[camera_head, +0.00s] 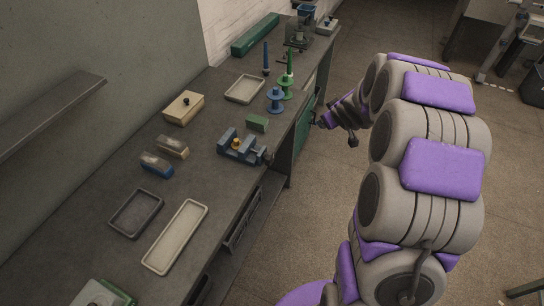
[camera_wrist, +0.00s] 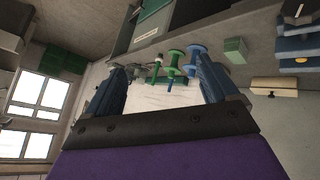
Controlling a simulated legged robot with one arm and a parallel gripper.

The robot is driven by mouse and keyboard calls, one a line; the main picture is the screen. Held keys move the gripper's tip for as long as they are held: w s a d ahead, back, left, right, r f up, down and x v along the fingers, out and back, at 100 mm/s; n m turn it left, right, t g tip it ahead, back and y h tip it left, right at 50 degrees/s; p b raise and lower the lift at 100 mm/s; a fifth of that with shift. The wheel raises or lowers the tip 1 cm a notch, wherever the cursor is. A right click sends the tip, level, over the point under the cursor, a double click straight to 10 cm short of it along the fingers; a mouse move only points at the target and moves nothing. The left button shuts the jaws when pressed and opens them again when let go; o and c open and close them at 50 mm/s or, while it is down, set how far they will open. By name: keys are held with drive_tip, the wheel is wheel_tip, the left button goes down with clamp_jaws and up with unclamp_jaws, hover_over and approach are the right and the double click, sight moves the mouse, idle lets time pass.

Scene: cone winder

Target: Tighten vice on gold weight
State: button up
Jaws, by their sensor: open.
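The blue vice (camera_head: 227,146) stands near the front edge of the workbench. The small gold weight (camera_head: 236,142) sits between its jaws; I cannot tell whether both jaws touch it. A dark part of the vice, perhaps its handle, sticks out toward the bench edge. My gripper (camera_head: 319,122) is beyond the bench's front edge, right of the vice and apart from it. In the wrist view my gripper (camera_wrist: 160,80) has its two fingers wide apart with nothing held. The vice (camera_wrist: 298,45) shows there at the right edge, partly cut off.
A green block (camera_head: 257,123), blue spool (camera_head: 275,101) and green spool (camera_head: 287,88) stand behind the vice. A cream box (camera_head: 184,107), two brushes or blocks and trays (camera_head: 175,237) lie around on the bench (camera_head: 215,190). The floor right of the bench is open.

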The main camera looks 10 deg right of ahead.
drive_tip(key=w+d+f+n+t+y, duration=0.1)
drive_tip(key=w+f+n+t+y, duration=0.15)
drive_tip(key=w+f, duration=0.25)
drive_tip(key=n+y+p, duration=0.3)
drive_tip(key=n+y, duration=0.1)
drive_tip(key=y, duration=1)
approach(273, 158)
drive_tip(key=shift+m+h, duration=0.25)
drive_tip(key=b+x, duration=0.2)
drive_tip(key=x, duration=0.8)
drive_tip(key=shift+a+r, duration=0.15)
drive_tip(key=shift+a, duration=0.05)
drive_tip(key=shift+c, duration=0.3)
drive_tip(key=c, duration=0.9)
